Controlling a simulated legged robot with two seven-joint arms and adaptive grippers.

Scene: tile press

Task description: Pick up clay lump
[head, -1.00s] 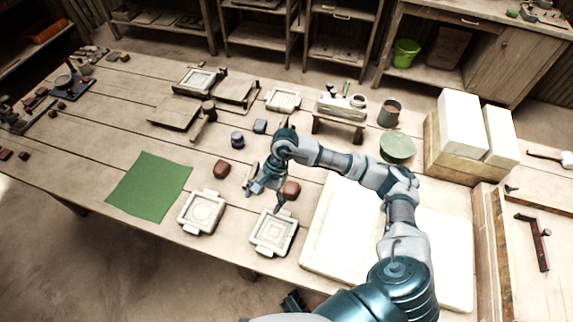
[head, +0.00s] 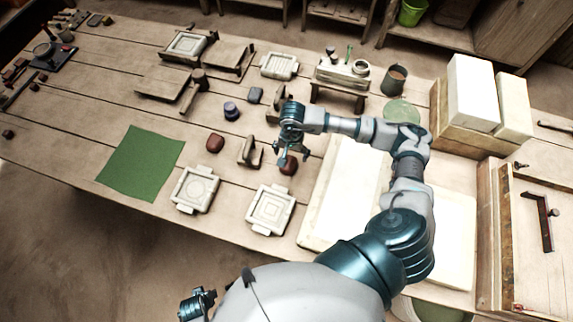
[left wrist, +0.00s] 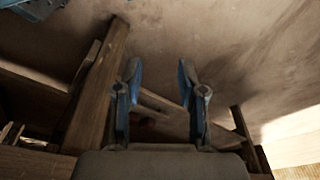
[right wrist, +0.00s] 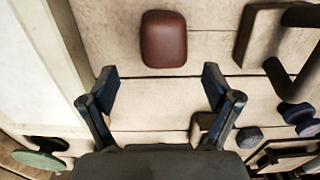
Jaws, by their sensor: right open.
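One reddish-brown clay lump (head: 289,167) lies on the table beyond the two front molds, partly hidden by my right gripper (head: 292,155). The right wrist view shows a brown rounded lump (right wrist: 164,39) ahead of the fingertips, roughly between their lines. My right gripper (right wrist: 159,72) is open and empty, apart from the lump. A second clay lump (head: 215,142) lies to the left. My left gripper (head: 197,303) is low in front of the table; in the left wrist view its fingers (left wrist: 159,66) are apart with nothing between them.
Two pale square molds (head: 195,190) (head: 269,210) sit near the front edge. A green cloth (head: 143,163) lies left. A wooden handled tool (head: 250,152) stands left of the right gripper, and a dark blue jar (head: 231,111) behind. A large white slab (head: 325,210) lies to the right.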

